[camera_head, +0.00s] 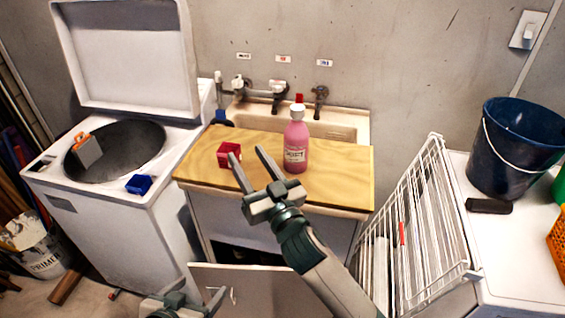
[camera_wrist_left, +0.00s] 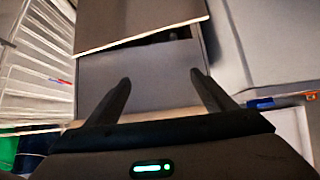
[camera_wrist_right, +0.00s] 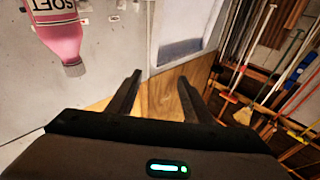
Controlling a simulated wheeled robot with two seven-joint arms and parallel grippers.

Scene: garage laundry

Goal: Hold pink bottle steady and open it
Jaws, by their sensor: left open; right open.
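The pink bottle (camera_head: 296,146) stands upright on the wooden board (camera_head: 340,166), its white cap (camera_head: 297,111) on top. A small red part shows just above the cap; I cannot tell whether it belongs to the bottle. The bottle also shows in the right wrist view (camera_wrist_right: 61,38), off to the left of the fingers. My right gripper (camera_head: 245,153) is open and empty above the board, left of the bottle and apart from it. My left gripper (camera_head: 198,288) is open and empty, low in front of the cabinet, well away from the bottle.
A red block (camera_head: 229,154) lies on the board near my right gripper. Taps (camera_head: 278,88) stand behind, over the sink. A washer (camera_head: 120,215) with open lid is on the left. A white rack (camera_head: 420,220) and dark blue bucket (camera_head: 512,150) are on the right.

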